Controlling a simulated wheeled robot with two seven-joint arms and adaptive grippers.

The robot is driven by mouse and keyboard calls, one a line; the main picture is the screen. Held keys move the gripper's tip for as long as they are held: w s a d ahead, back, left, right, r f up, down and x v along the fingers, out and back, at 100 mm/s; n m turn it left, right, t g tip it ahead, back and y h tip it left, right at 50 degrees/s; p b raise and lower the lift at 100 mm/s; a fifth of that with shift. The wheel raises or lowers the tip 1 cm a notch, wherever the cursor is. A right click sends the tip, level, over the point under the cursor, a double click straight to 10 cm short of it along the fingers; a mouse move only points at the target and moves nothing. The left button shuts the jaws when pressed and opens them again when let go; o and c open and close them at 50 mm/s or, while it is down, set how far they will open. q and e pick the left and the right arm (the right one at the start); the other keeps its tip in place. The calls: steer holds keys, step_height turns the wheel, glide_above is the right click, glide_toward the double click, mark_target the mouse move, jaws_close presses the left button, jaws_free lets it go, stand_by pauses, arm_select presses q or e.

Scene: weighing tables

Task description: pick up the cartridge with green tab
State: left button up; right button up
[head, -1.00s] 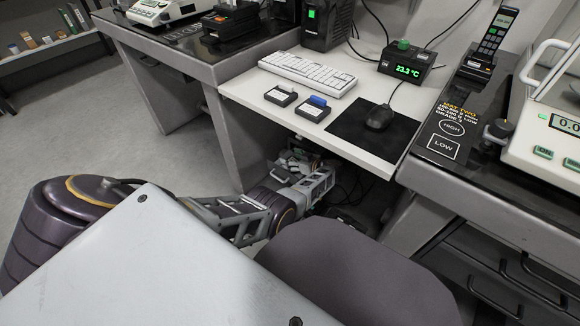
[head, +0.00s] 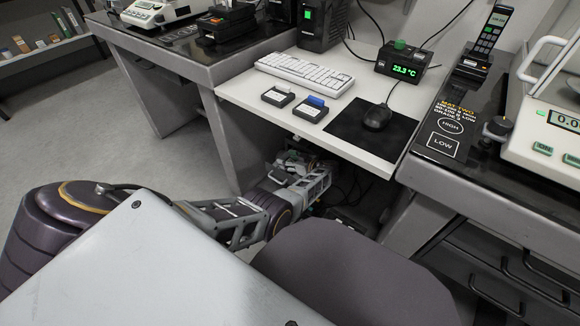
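Two small dark cartridges lie flat on the white desk. The left one (head: 277,96) has a pale tab, and the right one (head: 310,109) has a blue tab. I cannot make out a green tab on either. A green piece (head: 400,44) sits on top of the black temperature display box (head: 401,67); I cannot tell whether it belongs to a cartridge. My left gripper (head: 289,160) is low, beside and below the desk's front edge, apart from the cartridges. Its fingers are too small and dark to read. My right gripper is not in view.
The white desk (head: 240,95) also holds a keyboard (head: 304,72) and a mouse (head: 376,117) on a black mat (head: 348,127). A grey chair (head: 350,275) stands in front. Dark benches with scales flank the desk. The desk's front-left strip is clear.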

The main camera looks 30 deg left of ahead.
arm_select(q)
steer(key=shift+c, duration=0.2)
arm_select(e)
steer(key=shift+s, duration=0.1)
arm_select(q)
steer(key=shift+r, duration=0.2)
steer(key=shift+r+p, duration=0.3)
steer(key=shift+p, duration=0.15)
step_height(320, 180, up, 3)
steer(key=p, duration=0.2)
steer(key=shift+r+p, duration=0.1)
steer(key=shift+p, duration=0.25)
steer(key=shift+r+p, duration=2.05)
steer(key=shift+r, duration=0.85)
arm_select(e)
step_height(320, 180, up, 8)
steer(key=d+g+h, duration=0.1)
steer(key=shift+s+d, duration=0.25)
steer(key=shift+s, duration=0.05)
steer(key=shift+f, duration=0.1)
